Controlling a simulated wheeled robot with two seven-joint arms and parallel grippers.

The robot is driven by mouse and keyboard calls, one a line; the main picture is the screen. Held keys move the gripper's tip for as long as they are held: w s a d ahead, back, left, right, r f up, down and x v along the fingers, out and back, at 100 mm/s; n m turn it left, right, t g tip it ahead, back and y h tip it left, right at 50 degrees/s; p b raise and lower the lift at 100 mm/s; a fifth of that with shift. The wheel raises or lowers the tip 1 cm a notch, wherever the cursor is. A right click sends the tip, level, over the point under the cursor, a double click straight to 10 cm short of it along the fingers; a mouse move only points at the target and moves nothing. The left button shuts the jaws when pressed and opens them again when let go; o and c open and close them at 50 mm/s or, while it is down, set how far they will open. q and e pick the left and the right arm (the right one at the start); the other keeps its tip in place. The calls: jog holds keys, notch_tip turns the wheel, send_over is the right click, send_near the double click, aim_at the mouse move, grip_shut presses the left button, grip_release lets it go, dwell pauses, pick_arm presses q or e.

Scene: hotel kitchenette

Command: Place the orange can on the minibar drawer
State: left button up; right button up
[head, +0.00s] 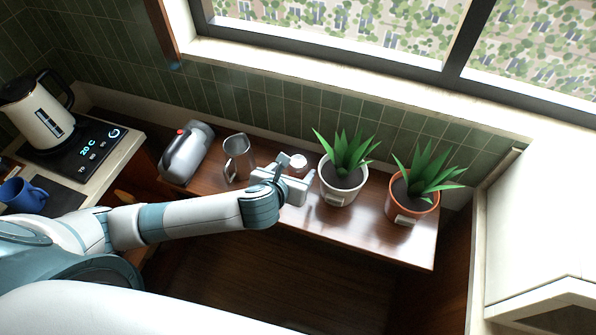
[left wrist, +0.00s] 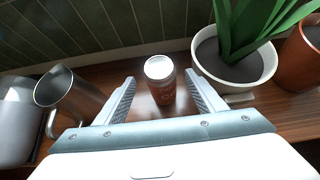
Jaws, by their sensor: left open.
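The can (left wrist: 160,88) stands upright on the wooden counter, brownish-orange with a pale round top. In the head view mostly its pale top (head: 298,161) shows; my gripper hides the rest. My left gripper (head: 293,172) is open and low over the counter. In the left wrist view its two fingers (left wrist: 160,82) are on either side of the can, with gaps between. My right gripper is out of view. I cannot make out the minibar drawer for certain; dark wood lies below the counter.
The wooden counter (head: 350,232) also holds a grey flask (head: 188,150), a metal pitcher (head: 238,160), a plant in a white pot (head: 341,184) close right of the can, and a plant in an orange pot (head: 412,204). A kettle (head: 38,112) and blue mug (head: 22,196) are at left.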

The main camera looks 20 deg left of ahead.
pick_arm(q)
jog(key=p+x, duration=0.1)
jog(key=x, duration=0.1)
jog(key=shift+w+f, duration=0.15)
jog(key=shift+w, duration=0.1)
jog(key=shift+p+x, duration=0.3)
jog(key=shift+x, duration=0.5)
jog(key=shift+s, duration=0.1)
jog(key=c, duration=1.5)
jog(key=shift+o, duration=0.2)
notch_tip(320, 180, up, 9)
jog(key=b, duration=0.2)
jog(key=shift+d+f+b, duration=0.1)
jog(key=shift+b, duration=0.2)
jog(key=shift+r, duration=0.6)
